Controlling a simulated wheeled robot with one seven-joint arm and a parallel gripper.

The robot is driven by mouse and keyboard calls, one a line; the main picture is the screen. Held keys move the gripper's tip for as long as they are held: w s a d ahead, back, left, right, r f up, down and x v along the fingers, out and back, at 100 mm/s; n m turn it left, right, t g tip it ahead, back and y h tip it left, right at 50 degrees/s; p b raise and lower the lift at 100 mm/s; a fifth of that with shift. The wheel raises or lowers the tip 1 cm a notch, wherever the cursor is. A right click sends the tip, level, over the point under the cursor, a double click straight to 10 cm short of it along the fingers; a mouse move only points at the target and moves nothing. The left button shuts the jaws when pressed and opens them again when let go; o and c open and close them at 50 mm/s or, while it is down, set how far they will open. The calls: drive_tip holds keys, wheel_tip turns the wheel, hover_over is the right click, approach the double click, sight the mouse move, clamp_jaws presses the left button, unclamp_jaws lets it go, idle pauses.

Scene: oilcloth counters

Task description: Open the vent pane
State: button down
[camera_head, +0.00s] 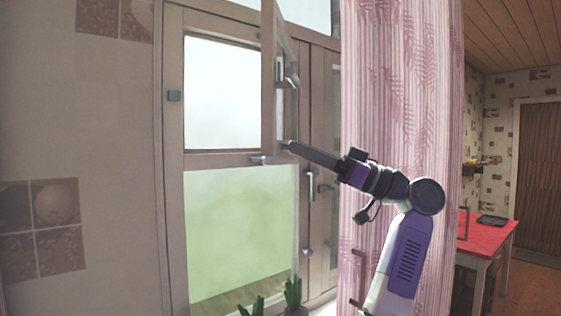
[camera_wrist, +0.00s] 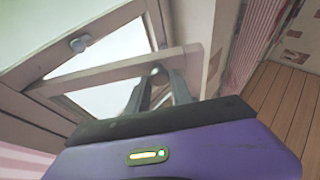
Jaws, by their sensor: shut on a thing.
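The vent pane (camera_head: 267,90) is the small upper sash of the window. My gripper (camera_head: 287,147) is at the pane's lower part, below that handle. In the wrist view my gripper (camera_wrist: 163,78) has its two fingers close together at a pale frame bar (camera_wrist: 110,72), shut on part of the vent pane. The fingers hide the exact grip point.
A pink curtain (camera_head: 400,100) hangs just right of the window, behind my arm. Potted plants (camera_head: 292,292) stand at the sill below. The lower window pane (camera_head: 240,230) has its own handle (camera_head: 310,186). A red table (camera_head: 490,236) stands farther right.

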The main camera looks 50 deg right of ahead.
drive_tip(key=s+d+b, duration=0.1)
drive_tip(key=s+d, duration=0.4)
drive_tip(key=shift+s, duration=0.2)
drive_tip(key=shift+r, duration=0.15)
drive_tip(key=c, duration=1.2)
unclamp_jaws()
drive_tip(key=shift+w+d, duration=0.15)
drive_tip(key=shift+o, duration=0.2)
drive_tip(key=b+v, duration=0.2)
drive_tip(key=v, duration=0.5)
drive_tip(key=shift+s+f, duration=0.3)
drive_tip(key=shift+s, duration=0.05)
